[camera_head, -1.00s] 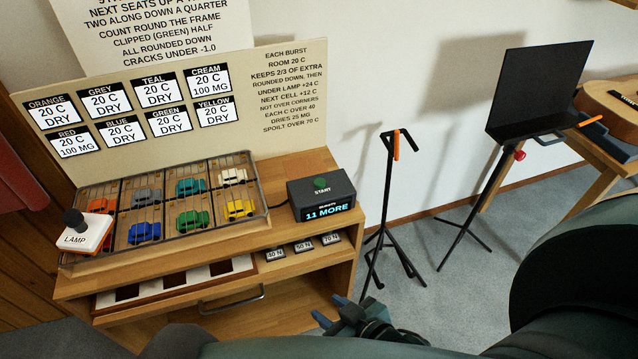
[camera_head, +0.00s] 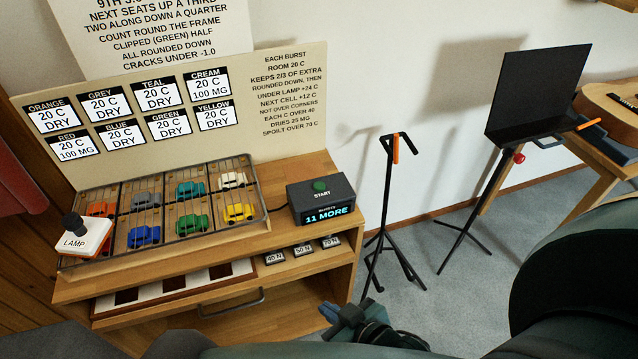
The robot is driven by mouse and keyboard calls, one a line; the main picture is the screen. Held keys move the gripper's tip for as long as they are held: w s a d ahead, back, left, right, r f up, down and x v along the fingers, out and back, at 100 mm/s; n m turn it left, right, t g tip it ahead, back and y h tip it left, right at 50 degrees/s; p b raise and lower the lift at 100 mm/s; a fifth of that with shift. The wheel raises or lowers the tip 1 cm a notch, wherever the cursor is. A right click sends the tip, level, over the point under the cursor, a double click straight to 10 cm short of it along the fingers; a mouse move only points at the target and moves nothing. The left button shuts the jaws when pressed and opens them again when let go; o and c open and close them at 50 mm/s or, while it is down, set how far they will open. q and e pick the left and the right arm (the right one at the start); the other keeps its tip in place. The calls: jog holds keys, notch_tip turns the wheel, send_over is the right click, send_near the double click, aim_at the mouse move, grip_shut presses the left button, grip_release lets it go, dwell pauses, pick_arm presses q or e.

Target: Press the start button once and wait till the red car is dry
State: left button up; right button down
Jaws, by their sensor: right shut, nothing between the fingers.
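The start button (camera_head: 320,185) is a green disc on top of a dark box marked START. The box's display (camera_head: 328,215) reads 11 MORE. The white lamp (camera_head: 84,237) with a dark knob sits over the front left cell of the wire-covered tray (camera_head: 262,222). The red car is not visible; that cell is under the lamp. The red card (camera_head: 75,145) reads 20 C, 100 MG. My right gripper (camera_head: 338,311) is shut and empty, low in front of the cabinet, below the button box. My left gripper is not in view.
Orange, grey, teal, cream, blue, green and yellow cars stand in the other cells. The cream card (camera_head: 210,85) also reads 100 MG; the others read DRY. Weights (camera_head: 303,249) lie on the shelf below. A black stand (camera_head: 388,210) is right of the cabinet.

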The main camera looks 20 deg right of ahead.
jog(key=shift+s+f, duration=0.15)
jog(key=shift+s, duration=0.15)
dwell(0.5)
jog(key=shift+w, duration=0.1)
dwell(0.3)
